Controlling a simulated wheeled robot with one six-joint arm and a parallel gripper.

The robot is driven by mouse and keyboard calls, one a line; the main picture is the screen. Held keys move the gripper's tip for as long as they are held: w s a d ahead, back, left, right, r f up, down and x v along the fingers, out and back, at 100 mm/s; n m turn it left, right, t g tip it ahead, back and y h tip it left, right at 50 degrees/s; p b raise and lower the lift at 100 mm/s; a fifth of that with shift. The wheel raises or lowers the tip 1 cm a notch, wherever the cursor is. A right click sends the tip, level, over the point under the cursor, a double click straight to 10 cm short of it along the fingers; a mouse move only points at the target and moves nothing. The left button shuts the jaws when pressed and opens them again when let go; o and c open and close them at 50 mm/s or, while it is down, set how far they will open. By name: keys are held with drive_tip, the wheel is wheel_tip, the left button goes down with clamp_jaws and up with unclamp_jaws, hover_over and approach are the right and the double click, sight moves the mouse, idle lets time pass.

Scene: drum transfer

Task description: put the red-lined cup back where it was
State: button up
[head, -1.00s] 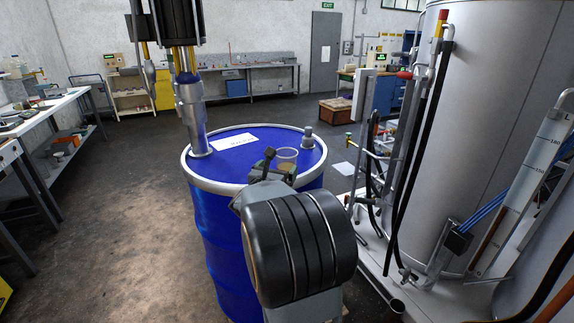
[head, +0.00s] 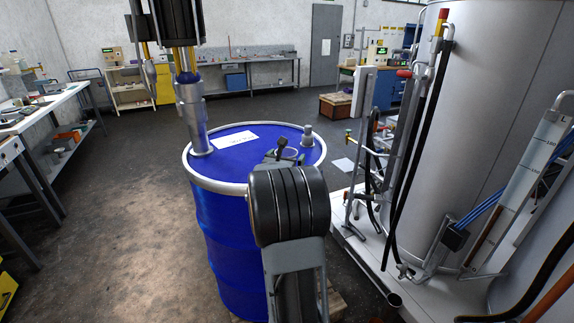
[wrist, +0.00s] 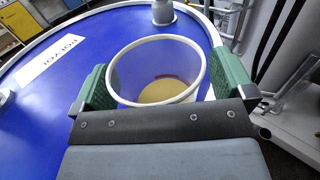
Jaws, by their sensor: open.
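A clear cup (wrist: 150,60) with a pale rim stands upright on the blue drum's lid (wrist: 50,110). Amber liquid lies at its bottom, and a short red mark shows on its wall. My gripper (wrist: 163,78) is open, with one green-padded finger on each side of the cup. Whether either pad touches the cup, I cannot tell. In the head view, my wrist covers most of the cup, and only part of its rim shows above the drum (head: 225,230).
A metal pump tube (head: 192,115) rises from the lid's left side. A small grey bung fitting (head: 308,135) stands at the lid's back right. A white label (head: 235,141) lies on the lid. A large tank with pipes (head: 480,130) stands to the right.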

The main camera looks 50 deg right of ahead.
drive_tip(key=c, duration=1)
drive_tip(key=shift+r, duration=0.15)
drive_tip(key=shift+r, duration=1)
drive_tip(key=shift+s+a+r+b, duration=0.25)
drive_tip(key=shift+s+a+r, duration=1.25)
drive_tip(key=shift+s+r, duration=0.3)
drive_tip(key=shift+s+a+r+b, duration=0.3)
drive_tip(key=shift+s+a+r, duration=1.15)
drive_tip(key=shift+s+r, duration=0.3)
drive_tip(key=shift+s+a+r+b, duration=0.25)
drive_tip(key=shift+s+a+r, duration=1.25)
drive_tip(key=shift+s+r, duration=0.3)
